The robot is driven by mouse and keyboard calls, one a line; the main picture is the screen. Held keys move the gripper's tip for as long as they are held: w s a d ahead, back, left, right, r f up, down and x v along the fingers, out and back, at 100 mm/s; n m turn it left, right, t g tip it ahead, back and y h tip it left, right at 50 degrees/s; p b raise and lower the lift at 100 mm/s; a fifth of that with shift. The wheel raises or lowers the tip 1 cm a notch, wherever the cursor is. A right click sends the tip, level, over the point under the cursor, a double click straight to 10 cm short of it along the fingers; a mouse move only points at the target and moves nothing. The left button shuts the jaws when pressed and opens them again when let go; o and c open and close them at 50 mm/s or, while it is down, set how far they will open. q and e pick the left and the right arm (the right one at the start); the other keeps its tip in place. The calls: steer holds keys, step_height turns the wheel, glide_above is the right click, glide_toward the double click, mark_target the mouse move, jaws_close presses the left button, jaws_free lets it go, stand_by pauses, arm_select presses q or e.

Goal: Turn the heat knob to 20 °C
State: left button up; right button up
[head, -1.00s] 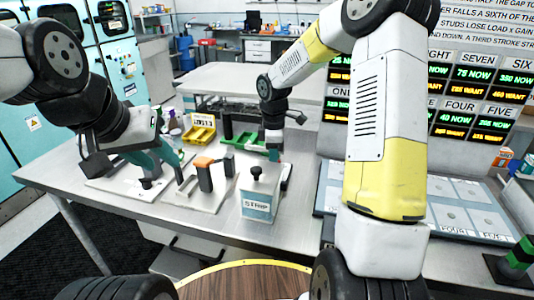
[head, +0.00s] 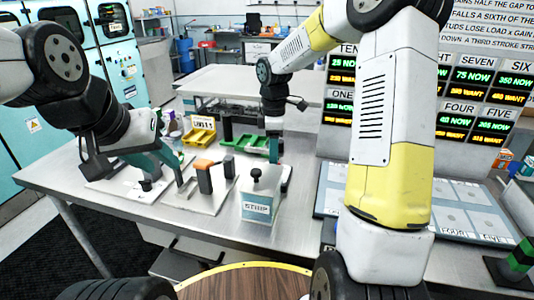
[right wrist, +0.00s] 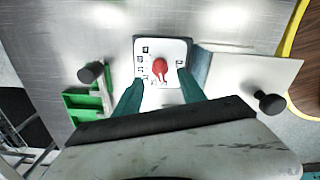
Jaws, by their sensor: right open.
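The red heat knob (right wrist: 160,67) sits on a white plate (right wrist: 175,45) with small dark markings, too small to read. My right gripper (right wrist: 159,82) is open, its two green fingers on either side of the lower part of the plate, with the knob between and just beyond them. I cannot tell whether they touch it. In the head view my right gripper (head: 275,150) points down behind the STRIP box (head: 258,208), and the knob is hidden. My left gripper (head: 178,172) hangs over the boards at the left of the bench; its opening is unclear.
A black-topped post and an orange-topped block (head: 204,176) stand on a white board left of the STRIP box. Yellow (head: 200,137) and green (head: 245,143) trays lie behind. A panel of flat pads (head: 465,205) and number displays (head: 470,90) are at the right.

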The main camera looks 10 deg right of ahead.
steer(key=shift+r, duration=1.6)
steer(key=shift+s+r, duration=0.15)
steer(key=shift+r, duration=0.1)
steer(key=s+d+r+m+t, duration=0.1)
steer(key=s+r+m+t, duration=0.1)
steer(key=s+m, duration=0.3)
steer(key=s+d+r+m+t+y, duration=0.1)
steer(key=s+r+m, duration=0.4)
steer(key=s, duration=0.6)
steer(key=s+d+r+m+t+y, duration=0.1)
steer(key=s+r+m+t, duration=0.2)
steer(key=s+m, duration=0.3)
steer(key=shift+s+r, duration=0.7)
steer(key=shift+s, duration=0.2)
steer(key=shift+d, duration=0.1)
